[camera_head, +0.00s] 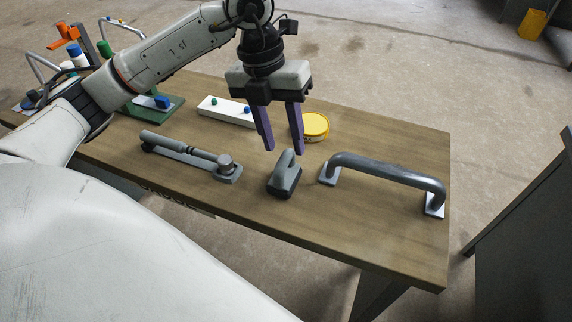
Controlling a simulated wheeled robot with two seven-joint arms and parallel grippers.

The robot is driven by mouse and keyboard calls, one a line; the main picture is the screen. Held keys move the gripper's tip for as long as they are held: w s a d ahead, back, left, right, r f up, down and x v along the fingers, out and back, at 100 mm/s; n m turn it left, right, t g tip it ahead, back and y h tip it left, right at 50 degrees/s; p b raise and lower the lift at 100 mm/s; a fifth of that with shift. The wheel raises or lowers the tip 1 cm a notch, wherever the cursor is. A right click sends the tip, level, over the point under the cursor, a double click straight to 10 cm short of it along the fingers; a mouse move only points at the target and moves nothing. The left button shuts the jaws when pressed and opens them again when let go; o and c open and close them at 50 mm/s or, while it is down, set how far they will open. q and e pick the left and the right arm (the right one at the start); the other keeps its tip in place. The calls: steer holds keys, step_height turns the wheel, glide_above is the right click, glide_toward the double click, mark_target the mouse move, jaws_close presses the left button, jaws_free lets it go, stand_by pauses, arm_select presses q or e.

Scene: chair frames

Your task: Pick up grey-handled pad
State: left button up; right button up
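The grey-handled pad (284,176) sits on the wooden table near its front edge. My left gripper (284,150) hangs above and just behind the pad, pointing down. Its two purple fingers are apart with nothing visible between them. The fingertips appear close to the handle but not around it. My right gripper is not seen.
On the table (340,233), a grey lever tool (190,154) lies left of the pad and a grey bar handle (390,168) stands right. A yellow-lidded tub (315,125) and a white block with pegs (226,111) are behind. Several items crowd the far left.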

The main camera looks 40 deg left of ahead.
mark_target(283, 156)
arm_select(q)
steer(key=f, duration=0.4)
steer(key=shift+s+d+f+p, duration=0.15)
steer(key=shift+s+d+p, duration=0.05)
steer(key=shift+s+p, duration=0.15)
steer(key=shift+w+d+f, duration=0.1)
steer(key=shift+w+f, duration=0.05)
steer(key=shift+f, duration=0.45)
jaws_close()
step_height(283, 156, up, 10)
steer(key=shift+r, duration=0.1)
steer(key=c, duration=0.6)
jaws_free()
jaws_close()
